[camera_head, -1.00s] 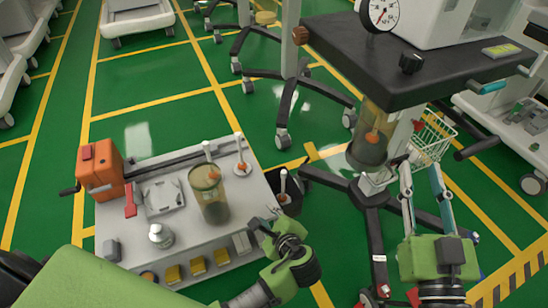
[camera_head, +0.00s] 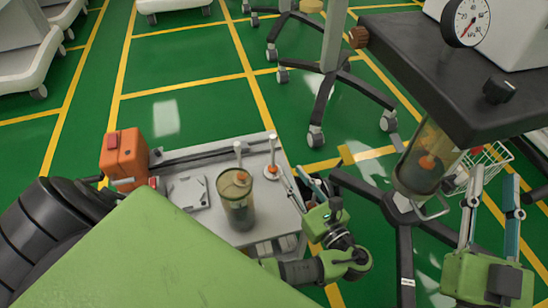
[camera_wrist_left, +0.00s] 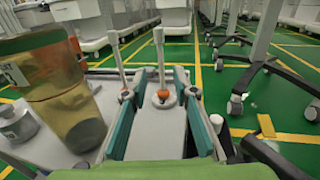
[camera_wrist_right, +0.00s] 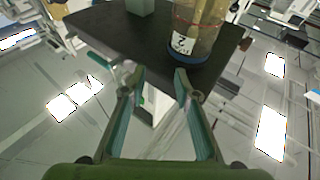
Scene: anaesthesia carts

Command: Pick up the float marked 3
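A float with a thin white stem and orange body (camera_head: 272,168) stands upright on a white round base at the tray's back right corner. It shows straight ahead in the left wrist view (camera_wrist_left: 163,96). My left gripper (camera_head: 291,180) is open and empty, fingers pointing at this float; in the left wrist view it appears between the fingertips, seemingly still beyond them. Another white stem (camera_head: 238,155) rises at the amber canister (camera_head: 238,205). A further orange float (camera_head: 428,163) sits inside the canister under the dark shelf. My right gripper (camera_head: 494,190) is open and empty.
The grey tray (camera_head: 265,238) also carries an orange box (camera_head: 124,155) and a white square item (camera_head: 188,193). The dark shelf (camera_head: 400,45) and wheeled stand legs occupy the right.

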